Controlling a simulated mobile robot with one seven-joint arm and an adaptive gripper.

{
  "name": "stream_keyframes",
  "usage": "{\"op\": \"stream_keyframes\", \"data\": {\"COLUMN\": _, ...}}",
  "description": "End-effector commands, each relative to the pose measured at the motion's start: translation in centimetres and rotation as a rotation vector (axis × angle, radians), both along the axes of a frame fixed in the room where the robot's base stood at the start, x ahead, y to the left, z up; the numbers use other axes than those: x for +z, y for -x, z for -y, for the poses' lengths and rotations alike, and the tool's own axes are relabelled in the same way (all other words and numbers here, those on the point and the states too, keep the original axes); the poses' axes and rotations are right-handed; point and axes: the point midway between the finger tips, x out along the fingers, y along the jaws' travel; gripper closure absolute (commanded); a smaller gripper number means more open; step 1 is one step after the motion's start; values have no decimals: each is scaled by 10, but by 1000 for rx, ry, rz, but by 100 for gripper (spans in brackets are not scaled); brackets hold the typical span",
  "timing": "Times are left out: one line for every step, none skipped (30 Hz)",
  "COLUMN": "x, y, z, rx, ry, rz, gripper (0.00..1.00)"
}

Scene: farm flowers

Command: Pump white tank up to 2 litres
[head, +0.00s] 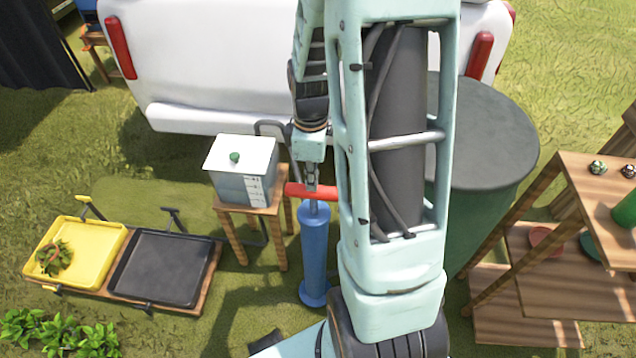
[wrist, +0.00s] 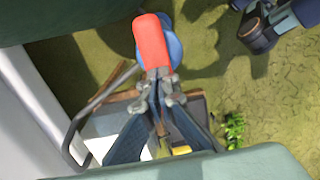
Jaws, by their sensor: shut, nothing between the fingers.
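The white tank (head: 241,172) stands on a small wooden table left of centre. It has a green knob on its lid, a grey-blue lower front and a dark-marked scale at its front right; the scale is too small to read. The blue pump (head: 313,250) stands upright on the grass to its right, with a red handle (head: 300,190) across its top. My gripper (head: 311,184) points down at the handle, with its fingers shut and empty. In the wrist view the red handle (wrist: 151,42) lies just beyond my fingertips (wrist: 159,84); contact is unclear. My arm hides part of the handle's right end.
A yellow tray (head: 98,262) with a plant and a black tray (head: 160,268) lie at the left. A white vehicle (head: 210,60) stands behind. A large dark-topped green drum (head: 490,130) and a wooden shelf (head: 540,300) stand at the right. A grey bent pipe (wrist: 75,130) runs near the tank.

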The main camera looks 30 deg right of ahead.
Motion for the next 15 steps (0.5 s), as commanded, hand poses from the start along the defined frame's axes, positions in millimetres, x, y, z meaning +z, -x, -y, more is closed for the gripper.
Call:
{"op": "stream_keyframes", "data": {"x": 19, "y": -2, "z": 2, "rx": -2, "ry": 3, "rz": 10, "gripper": 100}}
{"op": "stream_keyframes", "data": {"x": 26, "y": -3, "z": 2, "rx": -2, "ry": 4, "rz": 11, "gripper": 100}}
{"op": "stream_keyframes", "data": {"x": 36, "y": -3, "z": 2, "rx": -3, "ry": 4, "rz": 11, "gripper": 100}}
{"op": "stream_keyframes", "data": {"x": 42, "y": -2, "z": 2, "rx": -3, "ry": 4, "rz": 11, "gripper": 100}}
{"op": "stream_keyframes", "data": {"x": 49, "y": -2, "z": 2, "rx": -3, "ry": 4, "rz": 11, "gripper": 100}}
{"op": "stream_keyframes", "data": {"x": 56, "y": -2, "z": 2, "rx": -3, "ry": 3, "rz": 9, "gripper": 100}}
{"op": "stream_keyframes", "data": {"x": 61, "y": -2, "z": 2, "rx": -3, "ry": 3, "rz": 10, "gripper": 100}}
{"op": "stream_keyframes", "data": {"x": 66, "y": -2, "z": 2, "rx": -3, "ry": 3, "rz": 10, "gripper": 100}}
{"op": "stream_keyframes", "data": {"x": 72, "y": -2, "z": 2, "rx": -3, "ry": 3, "rz": 9, "gripper": 100}}
{"op": "stream_keyframes", "data": {"x": 76, "y": -2, "z": 2, "rx": -3, "ry": 3, "rz": 9, "gripper": 100}}
{"op": "stream_keyframes", "data": {"x": 79, "y": -2, "z": 2, "rx": -3, "ry": 3, "rz": 9, "gripper": 100}}
{"op": "stream_keyframes", "data": {"x": 83, "y": -2, "z": 2, "rx": -3, "ry": 3, "rz": 8, "gripper": 100}}
{"op": "stream_keyframes", "data": {"x": 85, "y": -2, "z": 2, "rx": -3, "ry": 3, "rz": 8, "gripper": 100}}
{"op": "stream_keyframes", "data": {"x": 86, "y": -2, "z": 2, "rx": -3, "ry": 3, "rz": 8, "gripper": 100}}
{"op": "stream_keyframes", "data": {"x": 88, "y": -1, "z": 2, "rx": -3, "ry": 2, "rz": 7, "gripper": 100}}
